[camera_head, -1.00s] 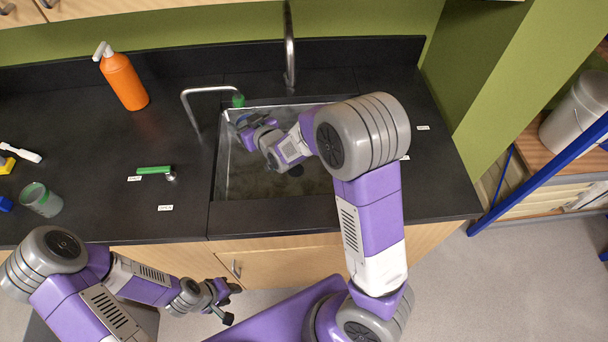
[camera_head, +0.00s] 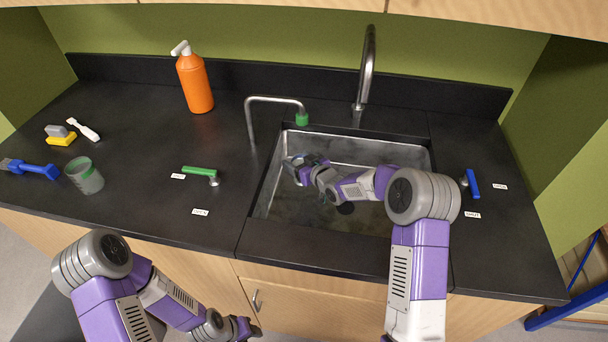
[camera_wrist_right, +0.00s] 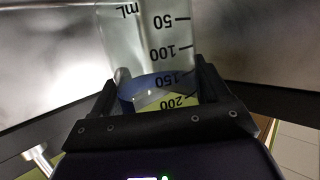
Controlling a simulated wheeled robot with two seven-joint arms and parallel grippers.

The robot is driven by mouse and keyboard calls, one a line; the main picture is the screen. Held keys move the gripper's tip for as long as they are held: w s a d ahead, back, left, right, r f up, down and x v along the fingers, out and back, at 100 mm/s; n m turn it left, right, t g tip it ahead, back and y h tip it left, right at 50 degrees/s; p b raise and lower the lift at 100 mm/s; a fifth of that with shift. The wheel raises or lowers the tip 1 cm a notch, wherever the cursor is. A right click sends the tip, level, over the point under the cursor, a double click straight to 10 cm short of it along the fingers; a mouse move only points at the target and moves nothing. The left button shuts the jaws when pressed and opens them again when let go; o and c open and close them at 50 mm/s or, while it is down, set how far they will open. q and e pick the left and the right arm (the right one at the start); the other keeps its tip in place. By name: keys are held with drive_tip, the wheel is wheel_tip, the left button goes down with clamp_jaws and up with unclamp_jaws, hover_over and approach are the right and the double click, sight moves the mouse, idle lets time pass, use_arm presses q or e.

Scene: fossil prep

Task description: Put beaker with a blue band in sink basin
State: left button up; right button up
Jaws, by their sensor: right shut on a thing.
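The clear beaker with a blue band (camera_wrist_right: 145,45) is between the fingers of my right gripper (camera_wrist_right: 155,105) in the right wrist view. The fingers are shut on it around the blue band, near the 150 and 200 marks. In the head view my right gripper (camera_head: 298,168) is inside the sink basin (camera_head: 277,190), near its left wall. The beaker is mostly hidden there by the gripper, and I cannot tell whether it touches the basin floor. My left gripper (camera_head: 245,328) is low in front of the cabinet, away from the counter; its fingers are too unclear to judge.
A green-banded beaker (camera_head: 85,177), a blue brush (camera_head: 32,169) and a yellow brush (camera_head: 60,136) are on the left counter. An orange bottle (camera_head: 195,84) stands behind. A green-tipped spout (camera_head: 275,99) and tall faucet (camera_head: 366,65) rise by the basin. Green (camera_head: 200,170) and blue (camera_head: 472,184) handles flank it.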

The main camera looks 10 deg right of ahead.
drive_tip(key=shift+f+b, duration=0.45)
drive_tip(key=shift+f, duration=1.4)
drive_tip(key=shift+f, duration=0.15)
drive_tip(key=o, duration=1)
drive_tip(key=shift+o, duration=0.2)
